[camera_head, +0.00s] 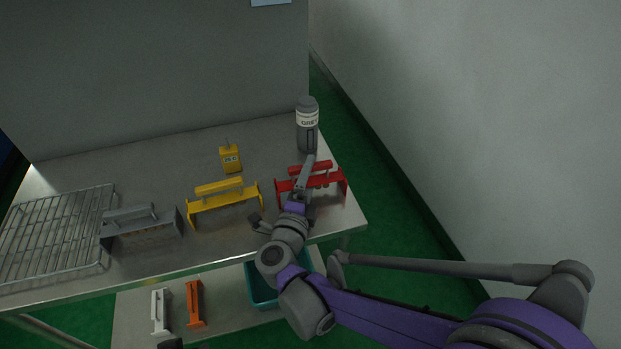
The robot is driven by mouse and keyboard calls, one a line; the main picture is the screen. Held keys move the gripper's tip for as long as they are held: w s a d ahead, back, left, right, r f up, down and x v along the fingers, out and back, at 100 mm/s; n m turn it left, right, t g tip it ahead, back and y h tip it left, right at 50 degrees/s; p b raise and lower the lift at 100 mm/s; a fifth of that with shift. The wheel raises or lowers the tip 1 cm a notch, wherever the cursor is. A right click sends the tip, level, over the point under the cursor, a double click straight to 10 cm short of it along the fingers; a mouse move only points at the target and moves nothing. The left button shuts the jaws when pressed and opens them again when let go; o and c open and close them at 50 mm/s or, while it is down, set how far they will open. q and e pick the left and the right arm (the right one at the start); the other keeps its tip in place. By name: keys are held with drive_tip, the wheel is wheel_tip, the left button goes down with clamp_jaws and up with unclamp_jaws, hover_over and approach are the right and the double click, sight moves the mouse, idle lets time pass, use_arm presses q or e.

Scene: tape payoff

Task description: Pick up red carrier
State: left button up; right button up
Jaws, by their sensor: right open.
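The red carrier (334,184) stands upright near the right end of the metal table. It has a raised bar handle on top and upright end plates. My right arm comes in from the lower right, and its wrist covers part of the carrier's front left. My right gripper (286,216) is open and empty, just in front of the carrier's left part. A grey part of it reaches up across the handle; whether it touches the handle I cannot tell.
A yellow carrier (226,199) stands left of the red one, and a grey carrier (140,228) is further left by a wire rack (55,238). A grey bottle (307,118) and a small yellow block (231,159) stand behind. A teal bin (262,291) sits below.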

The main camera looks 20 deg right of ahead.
drive_tip(key=shift+x, duration=1.05)
drive_tip(key=shift+c, duration=0.3)
clamp_jaws()
